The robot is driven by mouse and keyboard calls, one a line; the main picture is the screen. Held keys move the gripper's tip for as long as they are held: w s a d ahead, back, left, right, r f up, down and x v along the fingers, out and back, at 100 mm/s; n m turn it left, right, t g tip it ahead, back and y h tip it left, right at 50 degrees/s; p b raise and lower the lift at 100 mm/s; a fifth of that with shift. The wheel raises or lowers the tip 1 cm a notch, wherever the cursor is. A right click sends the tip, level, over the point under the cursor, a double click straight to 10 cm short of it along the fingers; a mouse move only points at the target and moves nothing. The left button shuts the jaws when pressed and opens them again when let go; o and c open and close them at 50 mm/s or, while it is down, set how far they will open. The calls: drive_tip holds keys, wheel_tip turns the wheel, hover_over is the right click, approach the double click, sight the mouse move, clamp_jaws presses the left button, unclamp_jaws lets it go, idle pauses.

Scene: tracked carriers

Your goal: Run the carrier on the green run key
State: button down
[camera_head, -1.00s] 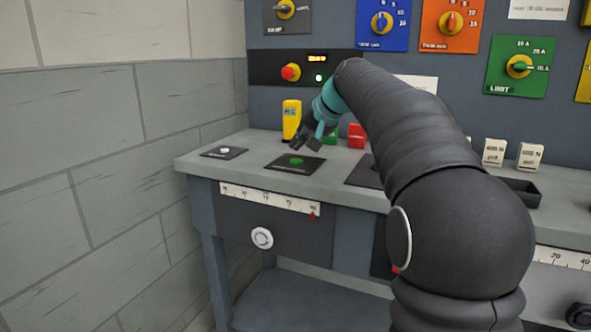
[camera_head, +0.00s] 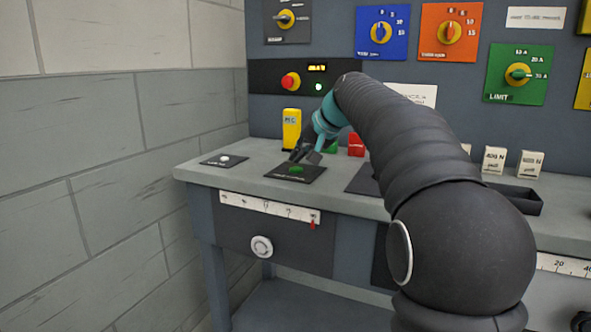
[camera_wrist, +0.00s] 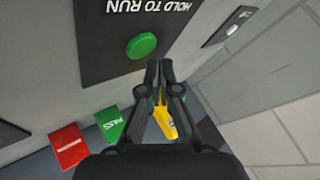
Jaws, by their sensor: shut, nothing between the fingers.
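The green run key (camera_head: 296,169) is a round button on a dark plate (camera_head: 283,175) on the bench top, left of centre in the head view. In the wrist view the green key (camera_wrist: 141,46) sits beside the words "HOLD TO RUN". My gripper (camera_head: 305,158) is shut and empty, its tips just above and beside the key in the head view. I cannot tell the exact height gap. I cannot make out the carrier with certainty.
A white button (camera_head: 225,158) on a dark plate is to the left. A yellow block (camera_head: 291,128), a green block (camera_wrist: 110,124) and a red block (camera_head: 356,145) stand behind my gripper. A red stop knob (camera_head: 290,82) is on the panel. A scale (camera_head: 268,208) with a red pointer runs along the front.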

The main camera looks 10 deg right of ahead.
sight(298, 169)
drive_tip(key=shift+f, duration=0.1)
idle(0.6)
drive_tip(key=shift+f, duration=0.35)
drive_tip(key=shift+f+b, duration=0.55)
drive_tip(key=shift+b, duration=0.05)
idle(1.4)
drive_tip(key=shift+r, duration=0.2)
idle(2.7)
drive_tip(key=shift+r+p, duration=0.75)
drive_tip(key=shift+p, duration=0.15)
drive_tip(key=shift+r, duration=0.15)
wheel_tip(298, 169, up, 3)
drive_tip(key=p, duration=0.3)
drive_tip(key=shift+r+p, duration=0.35)
drive_tip(key=shift+r, duration=0.5)
